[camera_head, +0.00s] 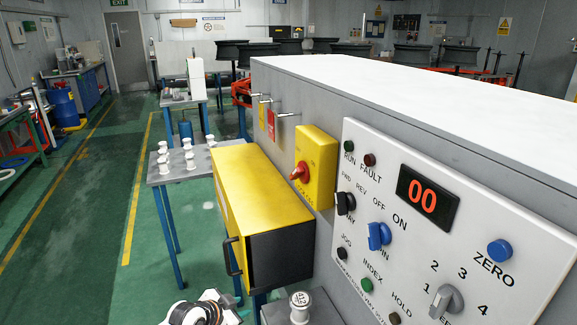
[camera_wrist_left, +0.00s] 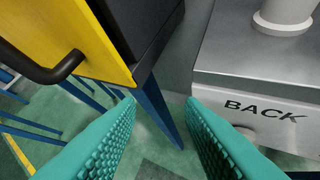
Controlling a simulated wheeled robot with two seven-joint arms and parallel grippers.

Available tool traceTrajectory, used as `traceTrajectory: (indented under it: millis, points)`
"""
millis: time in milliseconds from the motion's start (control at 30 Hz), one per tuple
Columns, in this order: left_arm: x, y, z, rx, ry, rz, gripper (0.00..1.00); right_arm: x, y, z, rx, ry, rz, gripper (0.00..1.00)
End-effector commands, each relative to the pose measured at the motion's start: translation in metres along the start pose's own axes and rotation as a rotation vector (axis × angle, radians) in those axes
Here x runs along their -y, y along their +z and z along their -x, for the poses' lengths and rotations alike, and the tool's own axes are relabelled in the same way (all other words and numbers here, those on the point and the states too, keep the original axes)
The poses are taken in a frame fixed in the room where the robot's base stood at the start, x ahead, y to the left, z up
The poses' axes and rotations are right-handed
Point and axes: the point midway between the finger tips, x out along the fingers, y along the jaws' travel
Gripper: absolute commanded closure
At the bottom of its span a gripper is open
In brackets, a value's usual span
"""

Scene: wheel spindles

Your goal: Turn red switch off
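The red switch (camera_head: 299,172) is a red rotary knob on a yellow box (camera_head: 317,160) fixed to the side of the large grey cabinet. In the head view, part of my left arm shows at the bottom edge, low and left of the switch and well apart from it; its fingertips are out of that view. In the left wrist view my left gripper (camera_wrist_left: 160,115) has two teal ribbed fingers spread apart with nothing between them. The switch is not in the wrist view. My right gripper is in neither view.
A yellow cabinet (camera_head: 262,190) with a black handle (camera_head: 231,257) stands below and left of the switch. A white control panel (camera_head: 460,225) with knobs and a red "00" display is to the right. A metal stand (camera_wrist_left: 255,60) marked BACK holds a white spindle (camera_head: 299,307).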

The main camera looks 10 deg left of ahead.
Motion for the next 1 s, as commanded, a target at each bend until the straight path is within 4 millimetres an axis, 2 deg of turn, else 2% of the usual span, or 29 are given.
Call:
traceTrajectory:
  millis: [33,100,200,300,433,500,600,767,1000]
  points:
    - [-0.018,0.065,0.029,0.083,-0.012,-0.090,0.65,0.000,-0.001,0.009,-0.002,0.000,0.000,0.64]
    - [-0.029,0.135,0.068,0.184,-0.040,-0.217,0.65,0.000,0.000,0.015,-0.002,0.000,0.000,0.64]
    - [-0.042,0.216,0.125,0.312,-0.061,-0.399,0.65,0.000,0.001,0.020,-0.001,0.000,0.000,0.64]
    - [-0.056,0.265,0.167,0.400,-0.054,-0.524,0.65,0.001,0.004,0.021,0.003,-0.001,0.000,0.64]
    - [-0.069,0.301,0.202,0.473,-0.035,-0.611,0.65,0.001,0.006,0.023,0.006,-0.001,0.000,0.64]
    - [-0.073,0.311,0.213,0.493,-0.028,-0.635,0.65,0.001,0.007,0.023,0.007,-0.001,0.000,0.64]
    - [-0.075,0.319,0.217,0.510,-0.024,-0.649,0.65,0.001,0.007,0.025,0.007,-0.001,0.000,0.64]
    - [-0.073,0.331,0.202,0.514,-0.025,-0.647,0.65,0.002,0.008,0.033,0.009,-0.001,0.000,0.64]
    - [-0.064,0.353,0.159,0.513,-0.024,-0.645,0.65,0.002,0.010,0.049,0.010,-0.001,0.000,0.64]
